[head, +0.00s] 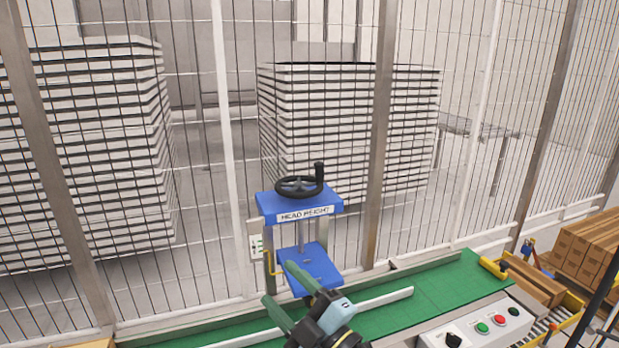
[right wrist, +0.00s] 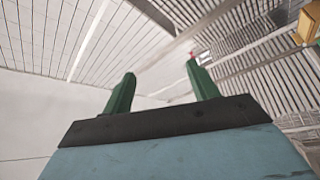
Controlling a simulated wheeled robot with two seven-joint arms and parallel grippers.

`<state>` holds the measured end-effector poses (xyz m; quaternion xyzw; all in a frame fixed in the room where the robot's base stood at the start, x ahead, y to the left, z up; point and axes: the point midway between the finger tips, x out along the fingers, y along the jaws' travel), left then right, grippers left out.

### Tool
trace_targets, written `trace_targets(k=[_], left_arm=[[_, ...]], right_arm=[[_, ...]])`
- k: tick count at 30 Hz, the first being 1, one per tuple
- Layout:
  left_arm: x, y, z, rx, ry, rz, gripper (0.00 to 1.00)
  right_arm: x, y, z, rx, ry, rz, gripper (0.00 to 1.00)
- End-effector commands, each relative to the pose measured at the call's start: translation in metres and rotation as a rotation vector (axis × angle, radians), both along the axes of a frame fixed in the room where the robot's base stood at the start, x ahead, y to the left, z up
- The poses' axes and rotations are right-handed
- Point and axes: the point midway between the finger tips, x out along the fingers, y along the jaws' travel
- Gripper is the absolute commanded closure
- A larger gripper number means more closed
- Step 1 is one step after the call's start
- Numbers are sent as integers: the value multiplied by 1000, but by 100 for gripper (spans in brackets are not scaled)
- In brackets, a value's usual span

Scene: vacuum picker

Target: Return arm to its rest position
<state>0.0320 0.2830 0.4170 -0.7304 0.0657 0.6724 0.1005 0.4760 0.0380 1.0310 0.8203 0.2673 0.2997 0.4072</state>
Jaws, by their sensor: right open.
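My right gripper (head: 283,287) is in the lower middle of the head view, in front of the blue head-height stand (head: 299,203). Its two green fingers are apart with nothing between them; they also show in the right wrist view (right wrist: 162,88), pointing toward the wall and ceiling. The stand has a black handwheel (head: 299,187) on top and a blue lower plate (head: 308,272), which the gripper partly overlaps in the picture. I cannot tell how far the fingers are from it. My left gripper is not in view.
A green conveyor belt (head: 440,292) runs below the stand. A control box (head: 478,328) with buttons is at the lower right. Cardboard boxes (head: 587,245) are at the far right. A wire fence stands behind, with pallet-like stacks (head: 345,120) beyond it.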

Motion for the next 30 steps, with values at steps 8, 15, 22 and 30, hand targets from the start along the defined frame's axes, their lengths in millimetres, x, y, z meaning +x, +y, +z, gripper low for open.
trace_targets(k=[8, 15, 22, 30], left_arm=[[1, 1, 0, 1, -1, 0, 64], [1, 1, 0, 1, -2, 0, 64], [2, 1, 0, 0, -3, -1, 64], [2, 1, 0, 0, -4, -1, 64]], right_arm=[[-15, -144, -80, 313, 611, -567, 41], [-109, -222, -170, 355, 1157, -871, 41], [-192, -247, -205, 312, 1493, -977, 41], [-262, -258, -225, 239, 1758, -1021, 41]])
